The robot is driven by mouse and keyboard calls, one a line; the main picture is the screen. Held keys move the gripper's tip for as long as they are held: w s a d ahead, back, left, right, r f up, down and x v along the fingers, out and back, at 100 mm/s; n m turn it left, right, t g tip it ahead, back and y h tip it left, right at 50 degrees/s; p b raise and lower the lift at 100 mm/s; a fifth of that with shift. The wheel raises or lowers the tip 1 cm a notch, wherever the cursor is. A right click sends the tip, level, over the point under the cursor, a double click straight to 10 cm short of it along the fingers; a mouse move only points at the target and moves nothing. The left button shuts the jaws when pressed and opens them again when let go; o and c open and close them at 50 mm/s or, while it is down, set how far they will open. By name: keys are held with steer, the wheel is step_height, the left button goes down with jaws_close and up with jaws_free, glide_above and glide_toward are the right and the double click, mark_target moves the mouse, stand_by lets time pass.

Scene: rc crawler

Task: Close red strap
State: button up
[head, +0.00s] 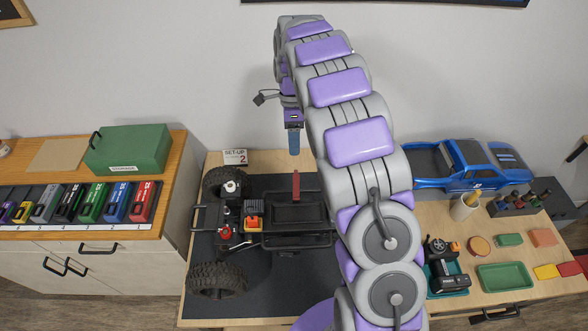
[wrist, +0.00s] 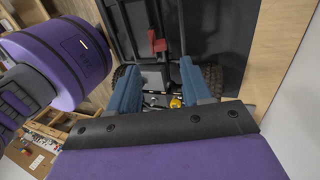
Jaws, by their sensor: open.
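The red strap (head: 296,185) stands up as a narrow red strip at the black battery tray of the RC crawler chassis (head: 262,235). In the wrist view, the red strap (wrist: 158,44) shows beyond the fingertips, near the middle. My gripper (head: 293,142) points down above the strap, apart from it. In the wrist view, my gripper (wrist: 160,66) has its two blue fingers wide apart with nothing between them. My arm hides the right part of the chassis in the head view.
A blue truck body (head: 470,165) lies at the back right. A SET-UP sign (head: 235,157) stands behind the chassis. Coloured battery packs (head: 90,202) and a green storage box (head: 127,149) are on the left cabinet. A green tray (head: 505,277) is at the right.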

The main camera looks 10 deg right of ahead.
mark_target(296, 171)
steer(key=x, duration=0.4)
steer(key=b+x, duration=0.1)
steer(key=x, duration=0.3)
steer(key=shift+d+f, duration=0.15)
steer(key=shift+d, duration=0.1)
steer(key=shift+s+a+f, duration=0.2)
steer(key=shift+f, duration=0.25)
steer(key=shift+d, duration=0.1)
jaws_close()
